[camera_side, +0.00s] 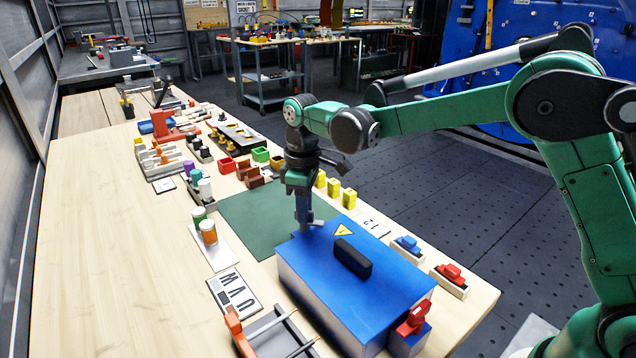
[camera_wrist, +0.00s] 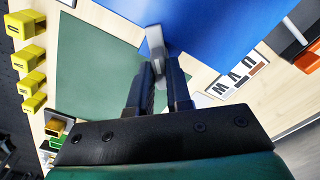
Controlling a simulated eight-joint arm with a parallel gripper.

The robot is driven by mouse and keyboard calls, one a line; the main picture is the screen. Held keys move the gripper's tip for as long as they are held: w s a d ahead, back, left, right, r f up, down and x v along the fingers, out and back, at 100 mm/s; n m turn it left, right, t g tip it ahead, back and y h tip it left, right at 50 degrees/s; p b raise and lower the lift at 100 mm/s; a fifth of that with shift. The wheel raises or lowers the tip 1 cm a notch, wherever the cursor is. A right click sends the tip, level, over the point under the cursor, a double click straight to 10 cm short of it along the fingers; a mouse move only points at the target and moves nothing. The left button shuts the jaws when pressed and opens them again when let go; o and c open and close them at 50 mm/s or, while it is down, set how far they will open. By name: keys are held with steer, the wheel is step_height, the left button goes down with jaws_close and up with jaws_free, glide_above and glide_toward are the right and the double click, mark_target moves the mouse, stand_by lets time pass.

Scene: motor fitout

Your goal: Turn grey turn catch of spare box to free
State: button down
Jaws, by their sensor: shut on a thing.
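The spare box (camera_side: 305,268) is a blue box with a black handle and a yellow warning triangle on its lid, at the near end of the bench. Its blue lid (camera_wrist: 225,30) fills the upper right of the wrist view. The grey turn catch (camera_wrist: 155,42) sits at the lid's edge, its upper end over the blue and its lower end between my fingers. My gripper (camera_wrist: 160,82) is shut on it, pointing down at the box's far edge in the side view (camera_side: 303,215). The fingers hide part of the catch; its exact angle is hard to tell.
A green mat (camera_side: 250,215) lies beside the box. Yellow blocks (camera_side: 334,188) stand behind my gripper. A UVW plate (camera_side: 235,292), a red switch (camera_side: 412,318) and blue (camera_side: 408,245) and red (camera_side: 452,275) parts surround the box. The bench's left side is clear.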

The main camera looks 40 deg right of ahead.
steer(key=n, duration=0.5)
steer(key=shift+n, duration=2.5)
steer(key=c, duration=0.8)
jaws_free()
steer(key=shift+r, duration=0.15)
steer(key=shift+r, duration=2.7)
